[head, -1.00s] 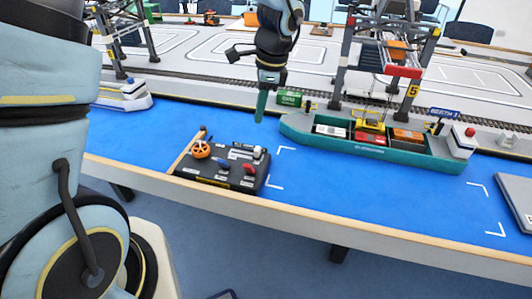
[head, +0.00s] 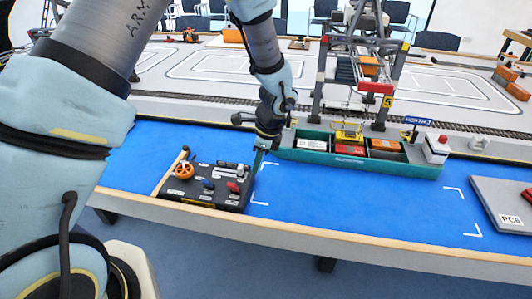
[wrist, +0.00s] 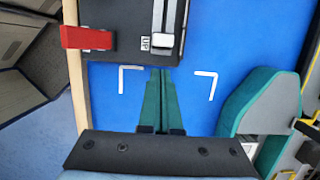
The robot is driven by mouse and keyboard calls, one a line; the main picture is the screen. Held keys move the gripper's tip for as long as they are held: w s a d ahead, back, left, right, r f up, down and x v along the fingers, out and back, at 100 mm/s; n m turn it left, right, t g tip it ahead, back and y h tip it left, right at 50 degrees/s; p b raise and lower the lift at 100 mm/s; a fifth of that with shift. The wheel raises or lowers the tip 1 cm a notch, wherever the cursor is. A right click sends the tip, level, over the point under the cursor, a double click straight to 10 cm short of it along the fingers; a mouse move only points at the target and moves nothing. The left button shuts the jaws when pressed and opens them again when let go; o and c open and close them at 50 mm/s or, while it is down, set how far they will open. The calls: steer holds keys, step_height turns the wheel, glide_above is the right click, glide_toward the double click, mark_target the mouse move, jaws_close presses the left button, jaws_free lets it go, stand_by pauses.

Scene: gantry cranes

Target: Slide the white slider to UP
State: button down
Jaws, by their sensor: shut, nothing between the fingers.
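The white slider (wrist: 163,41) is a small white block in a grey slot on the black control box (wrist: 115,15). In the wrist view it sits beside the UP label (wrist: 146,43), near the slot end closest to my gripper. My gripper (wrist: 160,72) has its green fingers shut and empty, just off the box edge below that slot end, apart from the slider. In the head view, my gripper (head: 256,173) is low beside the right edge of the box (head: 205,200). The slider is too small to make out clearly there.
A red lever (wrist: 86,37) is on the box. A green ship (head: 365,165) with containers lies right of my gripper. The blue mat (head: 350,200) is clear in front.

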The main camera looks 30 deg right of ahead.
steer(key=shift+w+a, duration=0.65)
steer(key=shift+a, duration=0.1)
